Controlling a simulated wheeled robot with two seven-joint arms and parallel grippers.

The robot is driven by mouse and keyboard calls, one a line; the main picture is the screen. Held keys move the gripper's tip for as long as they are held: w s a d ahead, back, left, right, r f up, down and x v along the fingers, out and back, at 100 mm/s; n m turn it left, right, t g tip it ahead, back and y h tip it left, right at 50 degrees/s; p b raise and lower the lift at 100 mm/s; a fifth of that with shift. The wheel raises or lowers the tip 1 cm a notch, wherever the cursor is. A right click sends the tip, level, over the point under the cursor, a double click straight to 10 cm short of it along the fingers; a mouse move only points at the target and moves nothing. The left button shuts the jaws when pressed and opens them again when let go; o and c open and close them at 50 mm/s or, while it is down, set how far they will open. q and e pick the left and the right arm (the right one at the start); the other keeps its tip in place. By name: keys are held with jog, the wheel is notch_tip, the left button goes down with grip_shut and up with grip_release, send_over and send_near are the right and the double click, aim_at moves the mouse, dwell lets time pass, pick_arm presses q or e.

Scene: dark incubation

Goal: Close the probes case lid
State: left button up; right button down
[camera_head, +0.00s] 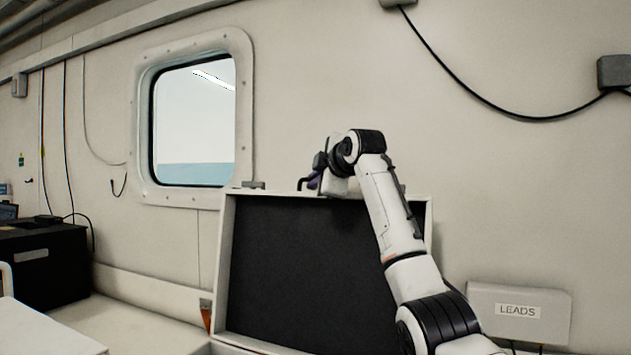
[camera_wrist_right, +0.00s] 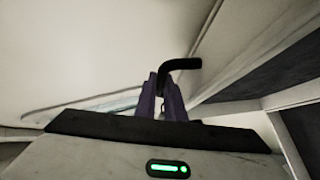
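The probes case lid (camera_head: 290,265) stands open and upright in the head view, with a white rim and a dark inner face. A black bent handle (camera_head: 302,184) sits at its top edge. My right gripper (camera_head: 314,181) is at that edge, beside the handle. In the right wrist view, its purple fingers (camera_wrist_right: 162,85) are close together around the black handle (camera_wrist_right: 182,64), with the bar running down between the tips. The lid also shows at the right of the wrist view (camera_wrist_right: 245,105). The case's lower part is mostly out of view. My left gripper is not in view.
A box marked LEADS (camera_head: 520,312) is on the right by the wall. A black case (camera_head: 45,265) stands at the far left. A window (camera_head: 195,125) is in the wall behind. The pale surface (camera_head: 145,310) left of the lid is clear.

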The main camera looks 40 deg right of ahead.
jog(key=shift+s+a+f+b, duration=0.1)
jog(key=shift+s+a+b, duration=0.05)
jog(key=shift+a+b, duration=0.25)
jog(key=s+a+n+t+b, duration=0.1)
jog(key=s+a+b, duration=0.2)
jog(key=a, duration=0.4)
jog(key=s+a+n+t+h+b, duration=0.1)
jog(key=s+a+n+t+b, duration=0.1)
jog(key=s+a+b, duration=0.2)
jog(key=s+a+f+n+t+h+b, duration=0.1)
jog(key=s+a+b, duration=0.3)
jog(key=a, duration=0.6)
jog(key=shift+s+a+n+t+b, duration=0.3)
jog(key=shift+a+t+b, duration=0.1)
jog(key=shift+b, duration=0.75)
jog(key=shift+w+f, duration=0.1)
jog(key=c, duration=2.1)
grip_release()
